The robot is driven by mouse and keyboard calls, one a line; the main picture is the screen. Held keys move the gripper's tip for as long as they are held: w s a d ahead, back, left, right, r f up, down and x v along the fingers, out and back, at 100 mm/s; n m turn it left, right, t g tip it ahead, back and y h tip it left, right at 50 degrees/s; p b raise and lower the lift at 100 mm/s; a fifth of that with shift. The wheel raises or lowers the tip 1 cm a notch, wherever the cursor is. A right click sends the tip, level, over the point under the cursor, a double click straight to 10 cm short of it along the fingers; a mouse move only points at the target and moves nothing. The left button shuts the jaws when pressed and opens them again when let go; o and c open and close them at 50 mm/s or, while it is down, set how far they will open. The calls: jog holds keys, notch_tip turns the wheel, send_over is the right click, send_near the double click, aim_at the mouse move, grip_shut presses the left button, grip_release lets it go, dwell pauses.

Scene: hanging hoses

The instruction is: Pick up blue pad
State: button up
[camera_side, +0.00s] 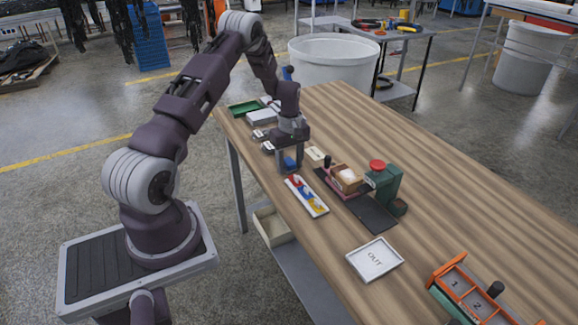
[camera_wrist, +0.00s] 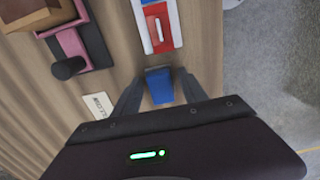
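The blue pad (camera_wrist: 160,86) lies between the two fingers of my gripper (camera_wrist: 160,80) in the wrist view. Narrow gaps seem to show on both sides of it, so the fingers look open around it. In the side view, my gripper (camera_side: 290,160) points down at the table, with the blue pad (camera_side: 290,163) partly hidden between its fingers. The pad is just beyond the end of a white tray (camera_side: 316,208) with red, yellow and blue parts. This tray also shows above the pad in the wrist view (camera_wrist: 176,43).
A small label card (camera_wrist: 97,106) lies left of my gripper. A pink fixture with a black knob (camera_wrist: 66,67) stands near it. A green press with a red button (camera_side: 377,165), an OUT tray (camera_side: 374,259) and an orange bin (camera_side: 462,283) stand farther along the wooden table (camera_side: 480,195).

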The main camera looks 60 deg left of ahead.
aim_at(290, 162)
grip_shut()
notch_tip(290, 162, up, 10)
jog(key=shift+r, duration=0.1)
